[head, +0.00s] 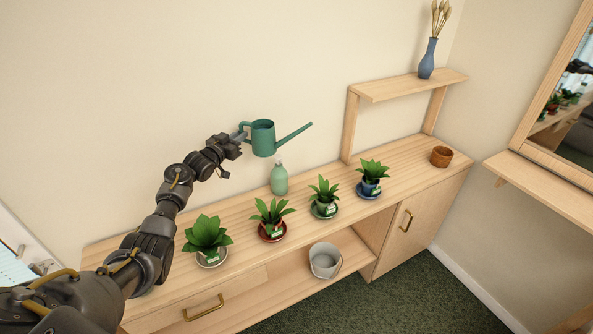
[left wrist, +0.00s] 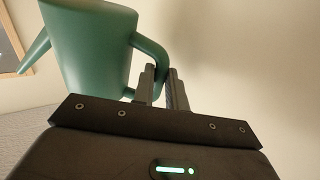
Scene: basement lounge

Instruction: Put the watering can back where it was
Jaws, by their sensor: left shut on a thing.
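A green watering can (head: 263,138) with a long spout pointing right is in the air above the back of the wooden sideboard (head: 330,182). My left gripper (head: 240,137) is shut on its handle, at the can's left side. In the left wrist view the can's green body (left wrist: 90,50) fills the upper left, and the two fingers of the gripper (left wrist: 163,85) close on the curved handle (left wrist: 150,55). The can looks about upright in the head view. My right gripper is not in view.
Several potted plants stand in a row on the sideboard, including a blue pot (head: 370,188). A green spray bottle (head: 279,179) stands below the can. A brown pot (head: 441,157) is at the right end. A raised shelf (head: 410,86) holds a blue vase (head: 428,60). A grey bucket (head: 325,262) sits in the lower opening.

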